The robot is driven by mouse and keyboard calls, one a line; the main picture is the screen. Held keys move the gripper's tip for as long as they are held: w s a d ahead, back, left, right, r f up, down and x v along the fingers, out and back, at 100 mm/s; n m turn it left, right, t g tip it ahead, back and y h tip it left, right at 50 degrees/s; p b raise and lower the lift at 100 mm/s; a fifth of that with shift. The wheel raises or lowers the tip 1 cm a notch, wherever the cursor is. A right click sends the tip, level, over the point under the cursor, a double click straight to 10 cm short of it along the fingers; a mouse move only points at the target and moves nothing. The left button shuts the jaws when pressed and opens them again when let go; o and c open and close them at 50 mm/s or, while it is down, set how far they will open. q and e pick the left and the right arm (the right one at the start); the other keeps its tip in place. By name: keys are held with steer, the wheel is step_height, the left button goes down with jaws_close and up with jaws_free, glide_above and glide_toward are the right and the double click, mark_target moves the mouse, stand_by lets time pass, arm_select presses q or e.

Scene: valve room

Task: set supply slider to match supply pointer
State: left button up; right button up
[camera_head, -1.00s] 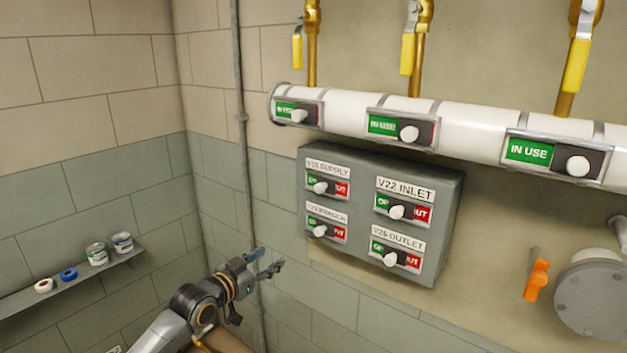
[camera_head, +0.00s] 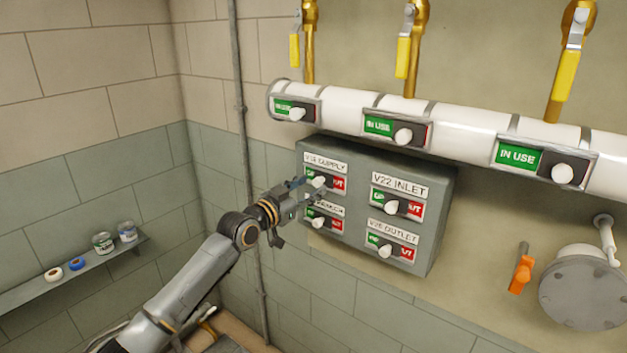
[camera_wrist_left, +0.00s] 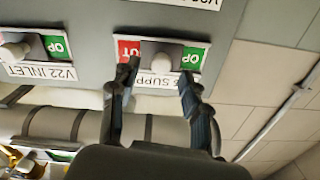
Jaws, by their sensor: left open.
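The supply slider is at the upper left of the grey panel, under a white SUPPLY label (camera_head: 325,163). Its pale round knob (camera_head: 319,181) is partly hidden by my left gripper (camera_head: 310,190), which reaches it from the left. In the left wrist view the panel is upside down. The supply knob (camera_wrist_left: 162,61) sits on a dark slide with red on its left and green on its right. My open left gripper (camera_wrist_left: 159,72) has one finger on each side of the knob; contact is not clear. I cannot identify the supply pointer. My right gripper is out of view.
The panel (camera_head: 437,200) also holds V22 INLET (camera_head: 399,186), an outlet slider and a lower-left slider close below my gripper. Above runs a white pipe (camera_head: 460,128) with IN USE sliders and yellow lever valves (camera_head: 566,75). An orange handle (camera_head: 521,273) is at right.

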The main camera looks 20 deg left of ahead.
mark_target(320, 181)
arm_select(q)
steer(key=shift+x, duration=1.15)
steer(key=shift+c, duration=0.4)
jaws_close()
